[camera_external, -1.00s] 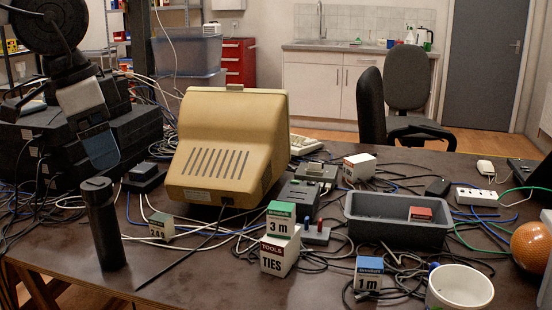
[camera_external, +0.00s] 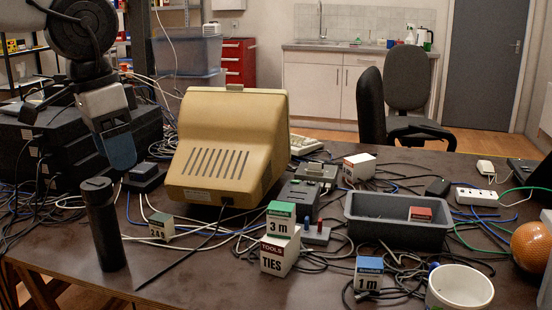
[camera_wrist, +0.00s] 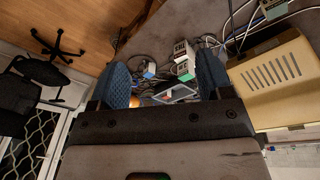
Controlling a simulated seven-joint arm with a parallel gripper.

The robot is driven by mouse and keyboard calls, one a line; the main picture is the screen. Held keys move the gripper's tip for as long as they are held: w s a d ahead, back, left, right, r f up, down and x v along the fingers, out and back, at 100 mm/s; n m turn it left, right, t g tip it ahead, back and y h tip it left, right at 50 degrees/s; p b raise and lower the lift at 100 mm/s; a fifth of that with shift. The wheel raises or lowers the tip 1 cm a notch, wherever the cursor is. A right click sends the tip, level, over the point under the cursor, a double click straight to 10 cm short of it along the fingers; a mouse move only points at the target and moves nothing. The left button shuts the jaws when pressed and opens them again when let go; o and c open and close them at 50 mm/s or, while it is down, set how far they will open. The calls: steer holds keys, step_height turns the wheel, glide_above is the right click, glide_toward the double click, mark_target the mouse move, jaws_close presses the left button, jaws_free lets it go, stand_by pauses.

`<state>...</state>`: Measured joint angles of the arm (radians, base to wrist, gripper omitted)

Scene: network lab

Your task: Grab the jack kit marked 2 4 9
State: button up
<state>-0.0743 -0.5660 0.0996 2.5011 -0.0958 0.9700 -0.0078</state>
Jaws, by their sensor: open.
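A small box at the top right of the wrist view (camera_wrist: 272,8) appears to be the same kit. My gripper (camera_external: 122,158) hangs above the table at the left, higher and farther back than the kit, apart from it. In the wrist view my gripper (camera_wrist: 163,60) has its two blue fingers wide apart with nothing held between them.
The black cylinder (camera_external: 102,225) stands upright close to the kit. The beige monitor (camera_external: 225,150) is bulky to the right. The TIES box (camera_external: 279,252) carries the 3 m box (camera_external: 281,219). A 1 m box (camera_external: 368,274), grey tray (camera_external: 372,233) and white tub (camera_external: 459,290) are farther right. Cables surround the kit.

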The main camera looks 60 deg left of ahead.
steer(key=w+a+f+n+g+h, duration=0.2)
steer(key=w+a+f+n+h, duration=0.2)
steer(key=w+a+f+n, duration=0.3)
steer(key=n+t+h, duration=0.6)
steer(key=n+t, duration=0.3)
steer(key=n, duration=0.8)
glide_toward(156, 216)
steer(key=x, duration=0.4)
steer(key=shift+w+d+f, duration=0.1)
steer(key=shift+w+d, duration=0.1)
steer(key=shift+w, duration=0.1)
steer(key=shift+x, duration=1.3)
steer(key=shift+d+f, duration=0.1)
steer(key=shift+x, duration=2.5)
